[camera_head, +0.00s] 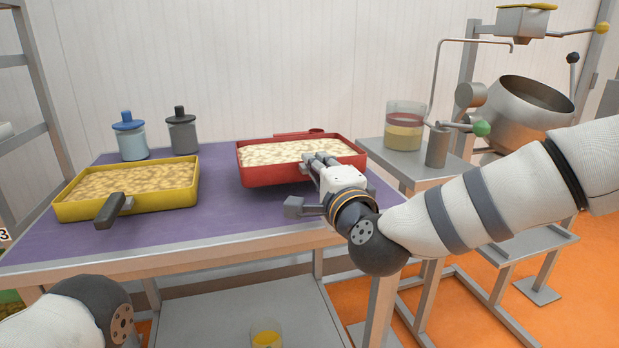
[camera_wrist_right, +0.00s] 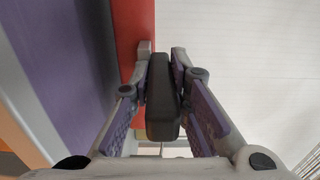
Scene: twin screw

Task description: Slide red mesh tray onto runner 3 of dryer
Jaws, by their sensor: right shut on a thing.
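The red mesh tray (camera_head: 262,178), filled with pale pieces, is at the right part of the purple-topped table (camera_head: 225,215); I cannot tell if it is lifted. My right gripper (camera_head: 318,172) is at its near right side. In the right wrist view, my right gripper (camera_wrist_right: 162,75) is shut on the tray's dark handle (camera_wrist_right: 162,110), with the red tray wall (camera_wrist_right: 131,40) just beyond. A grey rack (camera_head: 38,75) stands at the left edge, with a label "3" (camera_head: 4,235) partly cut off; it may be the dryer. My left gripper is out of view.
A yellow tray (camera_head: 180,195) with a dark handle sits at the table's left. Blue-lidded (camera_head: 130,138) and dark (camera_head: 181,132) jars stand behind it. A side stand (camera_head: 385,152) at the right holds a glass container (camera_head: 404,128). The purple surface between the trays is clear.

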